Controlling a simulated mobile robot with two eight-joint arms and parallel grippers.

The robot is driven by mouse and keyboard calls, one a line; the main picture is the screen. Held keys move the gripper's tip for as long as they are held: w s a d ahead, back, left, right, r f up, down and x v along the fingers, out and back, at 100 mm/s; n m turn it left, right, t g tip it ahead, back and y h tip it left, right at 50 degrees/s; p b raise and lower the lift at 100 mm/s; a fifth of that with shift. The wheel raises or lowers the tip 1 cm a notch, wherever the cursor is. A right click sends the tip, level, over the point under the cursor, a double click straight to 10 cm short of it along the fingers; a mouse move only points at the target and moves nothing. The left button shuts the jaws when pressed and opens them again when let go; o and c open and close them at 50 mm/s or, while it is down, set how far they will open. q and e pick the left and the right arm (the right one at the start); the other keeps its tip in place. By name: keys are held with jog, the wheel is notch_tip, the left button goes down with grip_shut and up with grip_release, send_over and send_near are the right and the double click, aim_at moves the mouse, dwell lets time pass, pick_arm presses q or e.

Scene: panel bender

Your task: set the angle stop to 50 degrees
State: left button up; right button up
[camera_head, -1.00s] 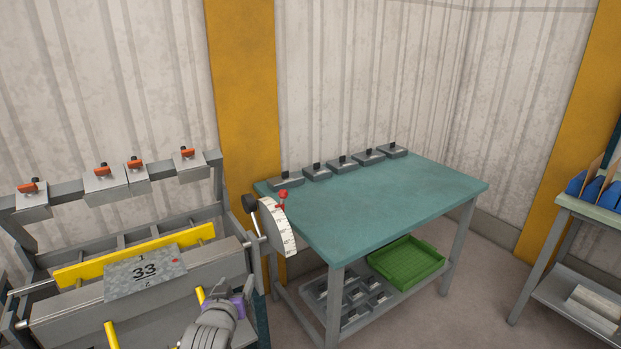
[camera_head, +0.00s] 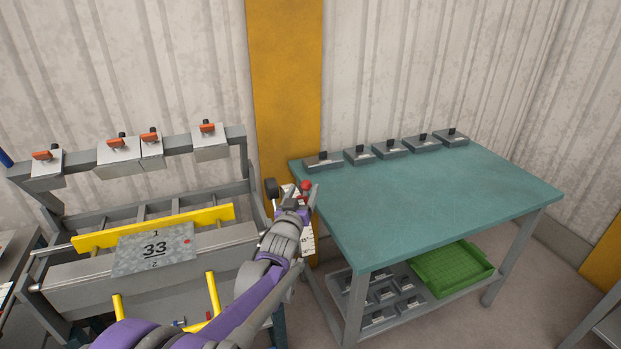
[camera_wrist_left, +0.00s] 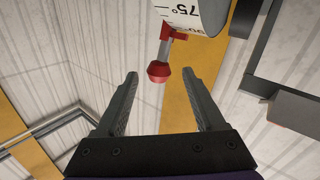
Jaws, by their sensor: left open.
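The angle stop is a red knob (camera_head: 306,185) on a white degree scale (camera_head: 308,240) at the right end of the bender (camera_head: 200,255). In the left wrist view the red knob (camera_wrist_left: 158,73) stands between the open fingers, ahead of their palm, with clear gaps on both sides. My left gripper (camera_head: 305,195) is open at the knob and covers much of the scale in the head view. My right gripper is not in view.
A black ball knob (camera_head: 271,187) sits just left of the scale.

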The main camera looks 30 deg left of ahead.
pick_arm(q)
jog(key=x, duration=0.6)
jog(key=shift+w+p, duration=0.35)
jog(key=shift+f, duration=0.1)
jog(key=shift+c, duration=0.3)
grip_shut()
dwell(0.7)
